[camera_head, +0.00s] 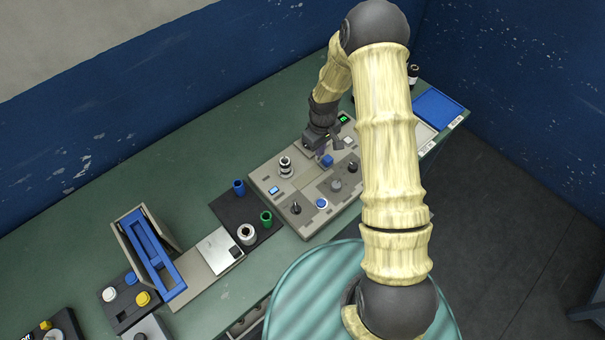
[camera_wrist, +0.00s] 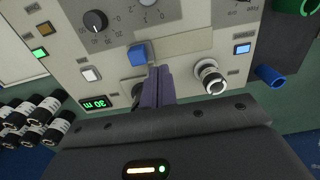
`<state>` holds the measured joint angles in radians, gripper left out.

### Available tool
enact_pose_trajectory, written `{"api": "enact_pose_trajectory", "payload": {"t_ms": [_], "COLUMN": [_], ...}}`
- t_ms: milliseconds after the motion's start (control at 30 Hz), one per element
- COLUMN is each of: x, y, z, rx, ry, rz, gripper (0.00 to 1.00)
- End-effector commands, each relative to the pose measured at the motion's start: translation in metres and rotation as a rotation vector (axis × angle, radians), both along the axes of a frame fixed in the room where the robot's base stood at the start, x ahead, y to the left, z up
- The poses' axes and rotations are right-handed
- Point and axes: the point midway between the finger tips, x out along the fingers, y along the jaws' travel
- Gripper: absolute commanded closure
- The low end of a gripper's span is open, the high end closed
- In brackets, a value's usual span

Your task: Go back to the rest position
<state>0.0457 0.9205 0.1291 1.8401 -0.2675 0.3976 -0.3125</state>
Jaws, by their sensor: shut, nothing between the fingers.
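My gripper (camera_head: 322,146) is shut and empty. It is low over the beige control panel (camera_head: 287,208) on the green bench. In the wrist view its closed fingertips (camera_wrist: 158,72) are close to a blue switch (camera_wrist: 140,54) on the panel; I cannot tell whether they touch it. The blue switch also shows in the head view (camera_head: 327,160). A silver knob (camera_wrist: 210,76) stands to the right of the fingers.
A dark mat with a blue cup (camera_head: 238,187) and a green cup (camera_head: 266,219) lies left of the panel. A blue-framed device (camera_head: 152,256) stands farther left. A blue tray (camera_head: 437,106) is at the right. Several dark rolls (camera_wrist: 28,122) show at left in the wrist view.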

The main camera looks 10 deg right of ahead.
Motion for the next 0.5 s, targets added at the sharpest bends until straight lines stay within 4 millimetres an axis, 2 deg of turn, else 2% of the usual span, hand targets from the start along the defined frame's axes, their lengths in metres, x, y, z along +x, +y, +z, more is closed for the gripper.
{"api": "enact_pose_trajectory", "payload": {"t_ms": [500], "x": [-0.0008], "y": [-0.0003], "z": [0.0026], "rx": [-0.001], "ry": [-0.002], "rz": [-0.004], "gripper": [1.00]}}
